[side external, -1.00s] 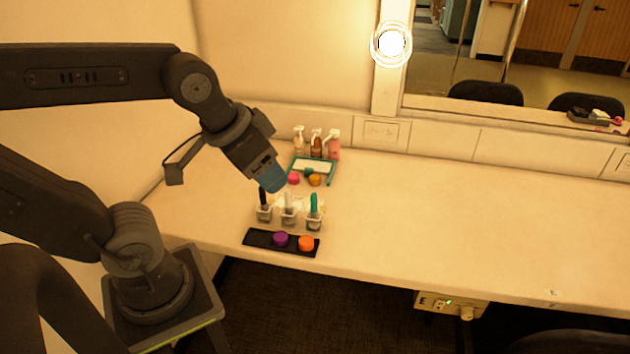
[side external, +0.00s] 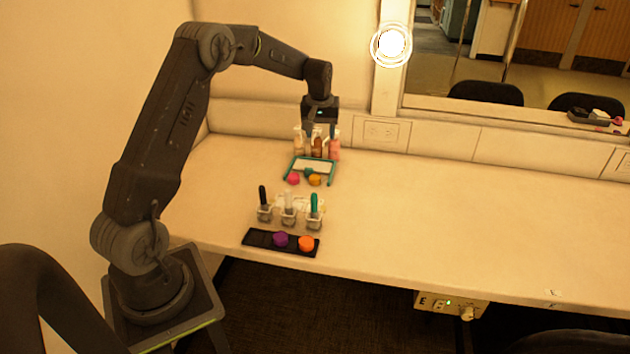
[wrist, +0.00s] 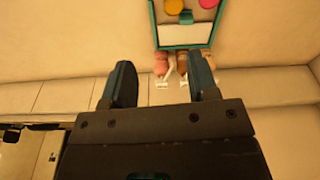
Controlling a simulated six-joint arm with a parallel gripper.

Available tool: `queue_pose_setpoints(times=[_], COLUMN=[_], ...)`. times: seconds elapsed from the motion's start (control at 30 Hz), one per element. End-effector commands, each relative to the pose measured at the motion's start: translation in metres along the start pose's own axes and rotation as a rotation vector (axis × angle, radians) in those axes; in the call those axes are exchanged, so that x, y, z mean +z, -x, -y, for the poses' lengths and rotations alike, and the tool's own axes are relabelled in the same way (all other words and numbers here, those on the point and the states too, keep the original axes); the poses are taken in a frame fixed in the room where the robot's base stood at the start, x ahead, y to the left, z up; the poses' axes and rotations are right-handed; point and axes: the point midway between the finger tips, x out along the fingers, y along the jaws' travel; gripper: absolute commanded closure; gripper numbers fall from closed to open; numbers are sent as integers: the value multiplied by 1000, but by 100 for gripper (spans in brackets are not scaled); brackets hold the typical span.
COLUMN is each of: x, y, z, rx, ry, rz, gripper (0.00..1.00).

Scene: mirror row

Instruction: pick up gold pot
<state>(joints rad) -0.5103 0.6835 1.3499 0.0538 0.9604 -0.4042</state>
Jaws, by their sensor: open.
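The gold pot (side external: 315,180) stands at the front edge of a teal-rimmed tray (side external: 331,174), between my gripper and the front of the counter. A pink pot (side external: 293,179) is on its left and a teal pot (side external: 308,172) just behind it. In the wrist view the gold pot (wrist: 174,6) is at the top edge, beyond my fingertips. My gripper (side external: 320,132) points down over the pump bottles at the back. It is open, with nothing between the fingers (wrist: 162,75) in the wrist view, and is apart from the pot.
Pump bottles (side external: 334,150) stand behind the tray, close under my gripper. In front are cups holding brushes (side external: 314,203) and a black tray (side external: 262,240) with purple (side external: 280,239) and orange pots (side external: 306,243). The wall and mirror frame rise behind. The counter to the right is clear.

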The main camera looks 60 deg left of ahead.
Motion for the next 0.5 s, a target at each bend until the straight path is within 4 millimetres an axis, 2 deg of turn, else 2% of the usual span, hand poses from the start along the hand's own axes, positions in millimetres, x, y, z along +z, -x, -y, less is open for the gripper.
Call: queue_pose_setpoints(times=[0.03, 0.1, 0.37, 0.5], x=[-10, -18, -26, -24], y=[-18, -35, -68, -96], z=[7, 14, 23, 23], rx=[-10, -18, -28, -28], ry=[31, 61, 97, 95], rz=[13, 23, 36, 37], gripper=[46, 46, 46, 46])
